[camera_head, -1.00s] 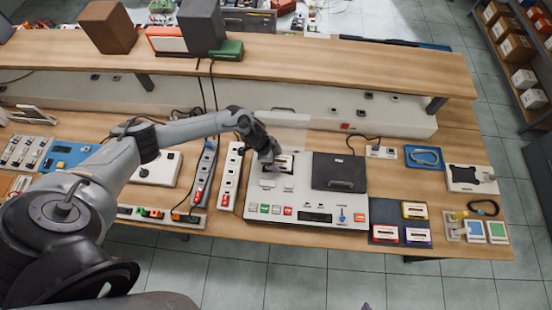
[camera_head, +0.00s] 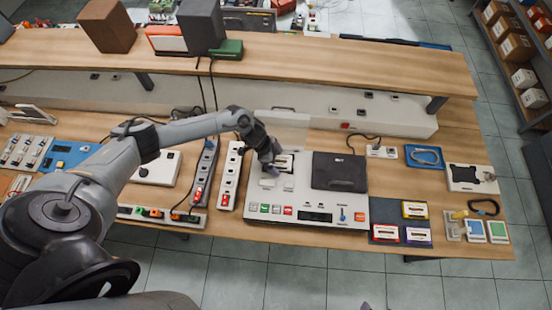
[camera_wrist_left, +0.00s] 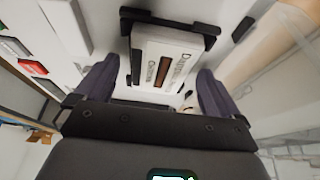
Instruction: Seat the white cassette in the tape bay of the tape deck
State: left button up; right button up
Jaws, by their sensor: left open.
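The white cassette (camera_wrist_left: 165,62) with dark lettering lies at the black-edged tape bay (camera_wrist_left: 205,28) in the left wrist view. Black bay parts show at its upper edge and side; I cannot tell whether it is fully down. In the head view the cassette (camera_head: 285,161) shows at the bay in the left part of the white tape deck (camera_head: 337,218). My left gripper (camera_head: 272,169) is over the deck beside the cassette. In the left wrist view its two fingers (camera_wrist_left: 155,88) are apart, with the cassette beyond and between them, and a gap shows around it.
A dark square panel (camera_head: 339,171) covers the deck's right part. Coloured buttons line its front. White power strips (camera_head: 230,176) stand left of the deck. A dark mat (camera_head: 386,233) with several cassettes lies to the right. A raised wooden shelf (camera_head: 290,66) runs behind.

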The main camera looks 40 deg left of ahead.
pick_arm(q)
jog(key=shift+s+a+r, duration=0.1)
jog(key=shift+a+r, duration=0.1)
jog(key=shift+r, duration=0.35)
jog(key=w+d+r+p+v, duration=0.1)
jog(key=p+v, duration=0.6)
jog(key=v, duration=0.8)
jog(key=shift+w+d, duration=0.2)
jog(key=shift+d, duration=0.15)
dwell(0.7)
